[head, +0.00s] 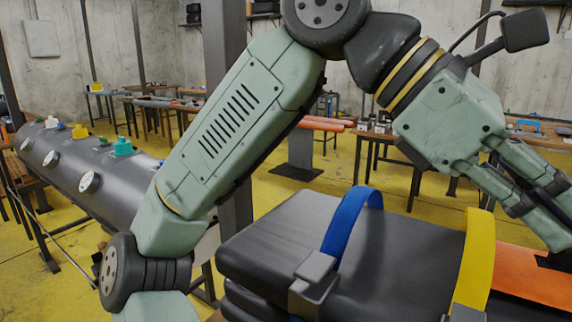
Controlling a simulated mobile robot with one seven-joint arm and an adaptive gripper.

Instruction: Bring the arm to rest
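My arm, pale green with dark joints, crosses the head view from the lower left up to a bend at the top centre, then down to the right. My gripper (553,222) is at the right edge, pointing down and right. Its fingers are partly cut off by the frame, so I cannot tell how far apart they are. A dark fingertip part is near an orange surface (530,274) behind the straps; I cannot tell whether they touch. I see nothing held between the fingers, but that area is only partly in view.
A stack of black folded material (285,235) with a blue strap (350,212) and a yellow strap (476,262) lies below the arm. A grey inflated tube (125,205) with coloured valves is at left. Tables (385,140) stand behind; yellow floor (335,171) shows between.

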